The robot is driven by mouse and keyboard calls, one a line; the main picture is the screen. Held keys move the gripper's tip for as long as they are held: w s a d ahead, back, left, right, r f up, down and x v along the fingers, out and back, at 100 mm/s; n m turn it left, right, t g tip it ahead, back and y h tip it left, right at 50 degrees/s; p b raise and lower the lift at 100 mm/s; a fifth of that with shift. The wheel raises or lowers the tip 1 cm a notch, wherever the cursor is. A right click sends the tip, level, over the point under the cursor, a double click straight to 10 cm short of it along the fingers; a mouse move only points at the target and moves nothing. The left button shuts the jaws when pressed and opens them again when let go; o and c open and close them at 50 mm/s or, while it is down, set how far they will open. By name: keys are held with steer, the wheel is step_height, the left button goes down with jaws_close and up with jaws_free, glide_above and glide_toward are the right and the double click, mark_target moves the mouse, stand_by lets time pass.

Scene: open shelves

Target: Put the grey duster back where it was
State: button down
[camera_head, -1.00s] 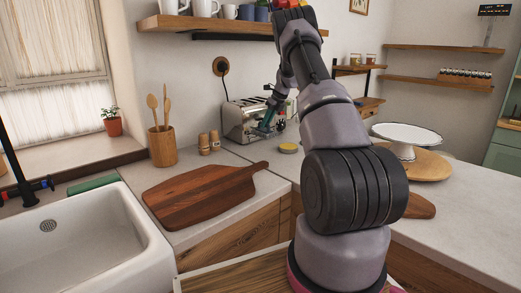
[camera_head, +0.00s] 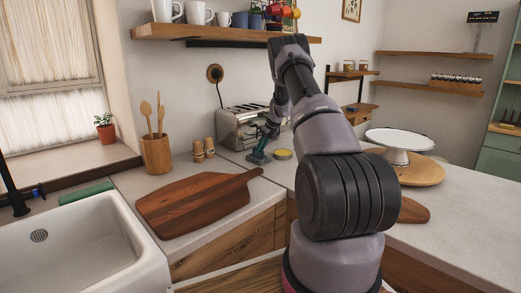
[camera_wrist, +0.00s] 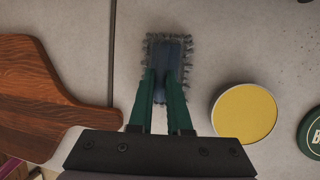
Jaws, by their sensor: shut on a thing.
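The grey duster (camera_wrist: 168,50) is between the green fingers of my gripper (camera_wrist: 166,88) in the wrist view. It has a blue-grey body with a fringe of grey bristles around its edge. My gripper is shut on it. In the head view my gripper (camera_head: 262,150) is low over the counter, in front of the toaster, and the duster's dark base shows at its tips. I cannot tell whether the duster touches the counter.
A wooden cutting board (camera_head: 195,203) lies to the left. A yellow-topped round tin (camera_head: 282,154) is close on the right. The toaster (camera_head: 240,127) stands behind. A white cake stand (camera_head: 400,142) is farther right. Bare counter (camera_wrist: 215,35) surrounds the duster.

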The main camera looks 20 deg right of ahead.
steer(key=c, duration=0.9)
jaws_free()
steer(key=shift+o, duration=0.2)
steer(key=v, duration=1.2)
steer(key=s+a+r+n+t, duration=0.1)
steer(key=s+a+r+n, duration=0.6)
steer(key=r, duration=0.4)
steer(key=s+a+r+n, duration=0.5)
steer(key=s+a+r, duration=0.35)
steer(key=r, duration=0.35)
steer(key=s+a+n+t, duration=0.1)
steer(key=s+a+n, duration=0.2)
steer(key=s, duration=0.6)
steer(key=s+a+n+h, duration=0.1)
steer(key=s+a+n, duration=0.3)
steer(key=s+n, duration=0.4)
steer(key=s+a+n+t, duration=0.1)
steer(key=s+a+n, duration=0.2)
steer(key=s, duration=0.9)
steer(key=shift+a+r+n+t+h, duration=0.3)
steer(key=shift+r+n, duration=0.2)
steer(key=shift+n, duration=0.7)
